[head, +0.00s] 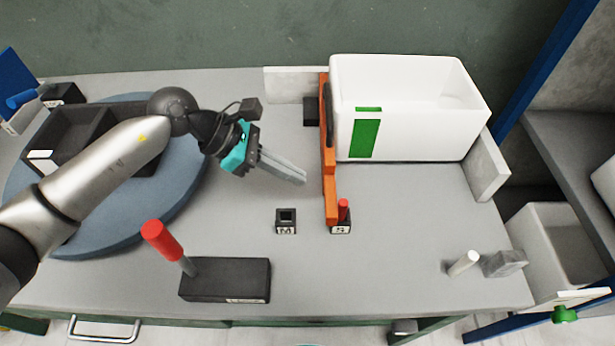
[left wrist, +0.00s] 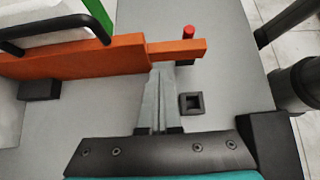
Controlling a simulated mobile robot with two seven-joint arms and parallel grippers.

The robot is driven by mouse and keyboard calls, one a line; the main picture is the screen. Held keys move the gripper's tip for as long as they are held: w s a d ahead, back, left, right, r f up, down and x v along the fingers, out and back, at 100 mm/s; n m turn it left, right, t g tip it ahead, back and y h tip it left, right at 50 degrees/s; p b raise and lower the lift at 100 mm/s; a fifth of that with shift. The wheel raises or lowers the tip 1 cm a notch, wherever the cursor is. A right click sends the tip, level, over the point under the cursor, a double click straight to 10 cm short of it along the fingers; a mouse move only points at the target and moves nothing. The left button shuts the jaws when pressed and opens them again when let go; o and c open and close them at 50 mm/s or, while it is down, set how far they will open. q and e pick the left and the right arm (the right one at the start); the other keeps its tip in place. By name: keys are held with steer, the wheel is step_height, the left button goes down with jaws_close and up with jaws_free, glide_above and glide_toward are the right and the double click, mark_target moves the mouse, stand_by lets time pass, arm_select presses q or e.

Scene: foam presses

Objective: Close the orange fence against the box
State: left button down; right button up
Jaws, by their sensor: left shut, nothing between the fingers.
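The orange fence (head: 329,170) runs along the left side of the white box (head: 405,112) and lies close against it; it also shows in the left wrist view (left wrist: 100,57). The box is open-topped, with green marks on its front. My left gripper (head: 303,179) is shut and empty, to the left of the fence. In the left wrist view the closed fingertips (left wrist: 160,72) are at the fence's near side, and I cannot tell whether they touch it. A red-topped pin (head: 343,209) stands in a black block by the fence's near end. My right gripper is out of view.
An empty black socket block (head: 286,220) stands left of the pin. A black base with a red-handled lever (head: 225,280) is at the front. A blue turntable (head: 110,222) carries dark bins at left. Pale stops (head: 487,170) stand behind and right of the box.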

arm_select(q)
steer(key=v, duration=1)
steer(key=shift+a+r+p, duration=0.2)
steer(key=shift+a+p, duration=0.1)
steer(key=shift+a, duration=0.1)
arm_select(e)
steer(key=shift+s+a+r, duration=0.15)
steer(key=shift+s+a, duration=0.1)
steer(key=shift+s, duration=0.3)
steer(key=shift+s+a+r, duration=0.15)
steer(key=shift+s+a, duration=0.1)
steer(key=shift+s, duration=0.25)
